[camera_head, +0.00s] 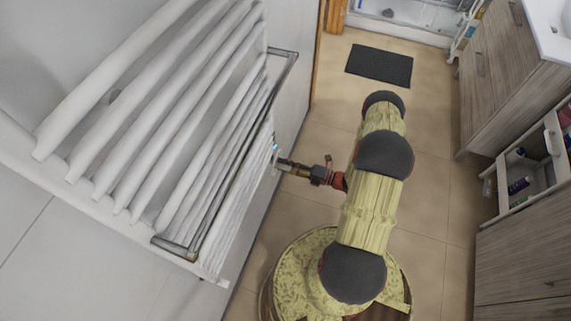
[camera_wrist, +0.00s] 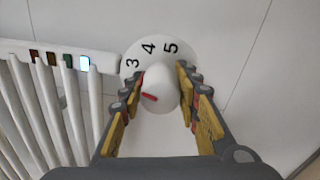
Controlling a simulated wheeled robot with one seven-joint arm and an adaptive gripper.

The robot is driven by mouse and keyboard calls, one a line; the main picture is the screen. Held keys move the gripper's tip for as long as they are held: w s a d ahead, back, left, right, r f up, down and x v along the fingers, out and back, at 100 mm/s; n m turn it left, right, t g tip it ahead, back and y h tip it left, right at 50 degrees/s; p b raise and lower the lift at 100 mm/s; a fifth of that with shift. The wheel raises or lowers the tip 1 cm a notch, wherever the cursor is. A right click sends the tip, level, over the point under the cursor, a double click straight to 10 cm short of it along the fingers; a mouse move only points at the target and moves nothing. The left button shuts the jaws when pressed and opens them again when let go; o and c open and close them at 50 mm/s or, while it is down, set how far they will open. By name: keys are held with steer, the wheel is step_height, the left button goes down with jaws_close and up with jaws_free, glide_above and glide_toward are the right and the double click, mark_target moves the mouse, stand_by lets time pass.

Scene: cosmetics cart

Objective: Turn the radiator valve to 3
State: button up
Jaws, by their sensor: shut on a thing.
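The radiator valve shows in the wrist view as a white round dial plate (camera_wrist: 150,48) with the digits 3, 4 and 5 along its upper edge and a white rounded knob (camera_wrist: 162,84) at its middle. A short red mark (camera_wrist: 149,97) sits on the near left part of the knob; I cannot tell exactly which digit it lines up with. My gripper (camera_wrist: 160,92) has one finger on each side of the knob and is shut on it. In the head view my gripper (camera_head: 283,164) reaches left to the radiator's side; the valve is too small to make out there.
The white towel radiator (camera_head: 185,110) with several bars stands at left, and shows in the wrist view (camera_wrist: 52,110) with a panel of small coloured lights (camera_wrist: 60,62). A dark mat (camera_head: 379,66) lies on the tiled floor. A wooden cabinet (camera_head: 505,75) and a cart (camera_head: 540,165) stand at right.

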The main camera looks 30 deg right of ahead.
steer(key=shift+m, duration=0.4)
steer(key=o, duration=1)
steer(key=shift+o, duration=0.8)
steer(key=shift+s+d, duration=0.1)
steer(key=v, duration=1.1)
steer(key=shift+s+d, duration=0.3)
